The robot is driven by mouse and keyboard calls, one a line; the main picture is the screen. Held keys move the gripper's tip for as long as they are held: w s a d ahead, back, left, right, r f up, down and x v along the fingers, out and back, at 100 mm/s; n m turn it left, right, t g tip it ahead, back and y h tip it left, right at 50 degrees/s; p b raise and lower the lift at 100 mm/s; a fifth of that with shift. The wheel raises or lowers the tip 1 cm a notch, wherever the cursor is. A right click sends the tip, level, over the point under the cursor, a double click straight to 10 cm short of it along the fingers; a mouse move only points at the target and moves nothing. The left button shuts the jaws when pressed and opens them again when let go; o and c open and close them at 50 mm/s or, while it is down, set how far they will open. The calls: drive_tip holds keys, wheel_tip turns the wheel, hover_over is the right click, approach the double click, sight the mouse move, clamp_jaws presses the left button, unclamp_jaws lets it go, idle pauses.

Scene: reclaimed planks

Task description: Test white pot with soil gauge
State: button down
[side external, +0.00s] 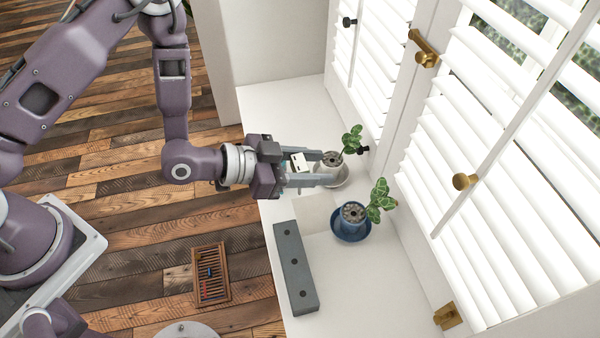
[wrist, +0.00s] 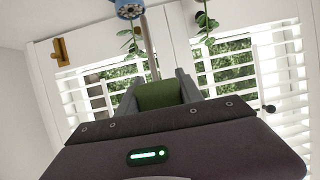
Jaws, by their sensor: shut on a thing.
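The white pot (side external: 327,171) stands on a saucer on the white sill, with a leafy plant (side external: 352,140) and dark soil. My gripper (side external: 326,168) reaches over the sill from the left, its fingers overlapping this pot in the side view. It is shut on the soil gauge, whose pale head (side external: 299,162) shows between the fingers. In the wrist view, a green gauge body (wrist: 158,95) sits between the fingers and a thin metal probe (wrist: 148,42) extends away from it. I cannot tell whether the probe touches soil.
A blue pot (side external: 350,212) with a plant stands nearer on a blue saucer; it also shows in the wrist view (wrist: 128,9). A grey block (side external: 295,268) with holes lies on the sill's left edge. Shutters (side external: 500,120) line the right. A wooden rack (side external: 211,274) is lower left.

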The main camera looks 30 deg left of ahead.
drive_tip(key=w+a+f+n+t+y, duration=0.1)
drive_tip(key=w+f+n+y, duration=0.1)
drive_tip(key=w, duration=1.6)
drive_tip(key=shift+w+a+f+n+t, duration=0.15)
drive_tip(key=shift+a+n+t, duration=0.05)
drive_tip(key=shift+n+t, duration=0.1)
drive_tip(key=shift+f, duration=1.8)
drive_tip(key=shift+f, duration=0.45)
drive_tip(key=shift+f, duration=0.3)
drive_tip(key=shift+f, duration=1.7)
